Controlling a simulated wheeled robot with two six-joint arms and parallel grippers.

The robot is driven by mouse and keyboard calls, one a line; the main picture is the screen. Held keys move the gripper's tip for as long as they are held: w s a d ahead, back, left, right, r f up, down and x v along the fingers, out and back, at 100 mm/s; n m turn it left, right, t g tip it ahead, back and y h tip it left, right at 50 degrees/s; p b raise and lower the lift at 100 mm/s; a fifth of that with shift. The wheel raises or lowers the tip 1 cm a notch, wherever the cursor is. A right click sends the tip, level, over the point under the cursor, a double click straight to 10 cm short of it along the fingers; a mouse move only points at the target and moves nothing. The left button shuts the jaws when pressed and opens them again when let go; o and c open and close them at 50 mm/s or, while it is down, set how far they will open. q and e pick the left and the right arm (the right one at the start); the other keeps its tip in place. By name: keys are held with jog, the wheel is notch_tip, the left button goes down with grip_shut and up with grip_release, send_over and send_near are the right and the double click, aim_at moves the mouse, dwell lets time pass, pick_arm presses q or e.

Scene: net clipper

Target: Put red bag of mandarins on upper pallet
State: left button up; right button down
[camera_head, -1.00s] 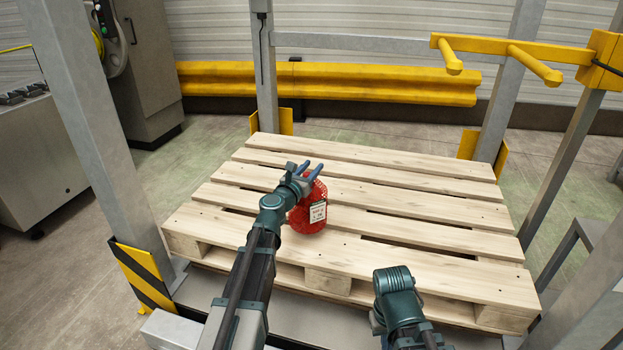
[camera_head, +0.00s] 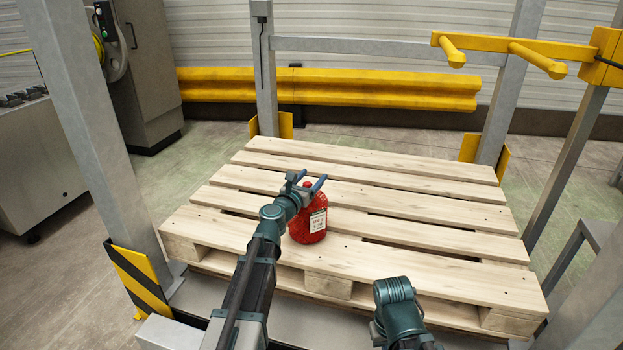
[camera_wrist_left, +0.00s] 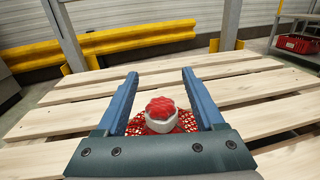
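The red bag of mandarins (camera_head: 309,222), with a white label, stands upright on the wooden pallet (camera_head: 400,235), near its front and left of its middle. My left gripper (camera_head: 311,180) is open above the top of the bag. In the left wrist view, the bag's red top with a white band (camera_wrist_left: 161,115) shows between the two open blue fingers (camera_wrist_left: 161,78), close to the palm, and the fingers do not close on it. My right arm (camera_head: 398,310) is low at the front of the pallet; its gripper fingers are out of view.
Grey metal posts (camera_head: 95,130) stand around the pallet. A yellow bar with two prongs (camera_head: 510,48) juts in at the upper right. A yellow guard rail (camera_head: 380,88) runs behind. Most of the pallet top is clear.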

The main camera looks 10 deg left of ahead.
pick_arm(q)
jog(key=shift+r, duration=0.15)
jog(key=shift+s, duration=0.15)
jog(key=s+a, duration=0.2)
jog(key=s, duration=0.9)
jog(key=shift+s+a, duration=0.15)
jog(key=shift+s, duration=0.1)
